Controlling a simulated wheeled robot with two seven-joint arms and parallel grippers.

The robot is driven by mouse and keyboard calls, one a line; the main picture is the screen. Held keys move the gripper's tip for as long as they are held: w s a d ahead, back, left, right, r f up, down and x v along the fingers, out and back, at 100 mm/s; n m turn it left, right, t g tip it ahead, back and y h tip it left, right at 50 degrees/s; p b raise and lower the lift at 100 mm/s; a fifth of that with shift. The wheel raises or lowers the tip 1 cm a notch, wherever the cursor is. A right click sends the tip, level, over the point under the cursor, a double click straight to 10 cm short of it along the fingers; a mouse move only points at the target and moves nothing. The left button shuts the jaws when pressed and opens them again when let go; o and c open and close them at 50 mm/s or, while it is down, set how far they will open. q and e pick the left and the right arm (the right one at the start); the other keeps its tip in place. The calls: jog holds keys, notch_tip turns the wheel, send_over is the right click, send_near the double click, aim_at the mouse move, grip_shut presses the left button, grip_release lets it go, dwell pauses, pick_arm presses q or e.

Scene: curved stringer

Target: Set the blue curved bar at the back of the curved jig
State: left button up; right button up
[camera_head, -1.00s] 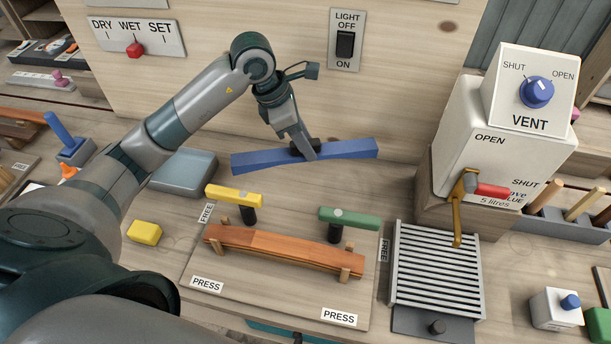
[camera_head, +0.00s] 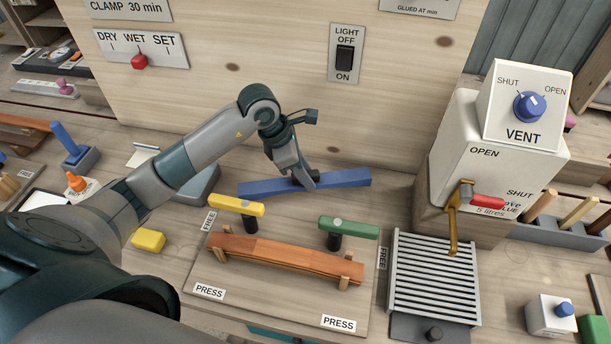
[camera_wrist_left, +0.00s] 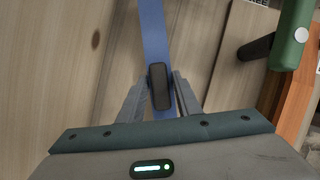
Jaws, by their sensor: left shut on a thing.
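The blue curved bar (camera_head: 345,178) is in my left gripper (camera_head: 304,183), which is shut on it near its middle. In the head view the bar lies level, left to right, behind the jig, close to the back panel; I cannot tell whether it touches the bench. In the left wrist view the bar (camera_wrist_left: 154,35) passes between the fingers (camera_wrist_left: 160,90). The curved jig (camera_head: 230,292) is a board with an orange-brown curved bar (camera_head: 290,258) between wooden posts. A yellow lever (camera_head: 236,205) and a green lever (camera_head: 349,228) stand behind that bar. My right gripper is not in view.
A slatted grey rack (camera_head: 432,275) and the white VENT box (camera_head: 500,150) stand to the right. A yellow block (camera_head: 148,240) lies left of the jig. The back panel (camera_head: 250,70) rises behind the bar. A blue-grey block sits partly hidden behind my left arm.

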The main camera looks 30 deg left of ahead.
aim_at(290, 183)
pick_arm(q)
jog(key=shift+f, duration=0.9)
jog(key=o, duration=1.2)
jog(key=shift+f, duration=0.1)
jog(key=shift+a+r, duration=0.1)
jog(key=shift+r, duration=0.2)
jog(key=b+v, duration=0.2)
jog(key=v, duration=0.9)
jog(key=shift+s+r+b, duration=0.2)
jog(key=shift+r+b, duration=0.05)
jog(key=shift+b, duration=0.1)
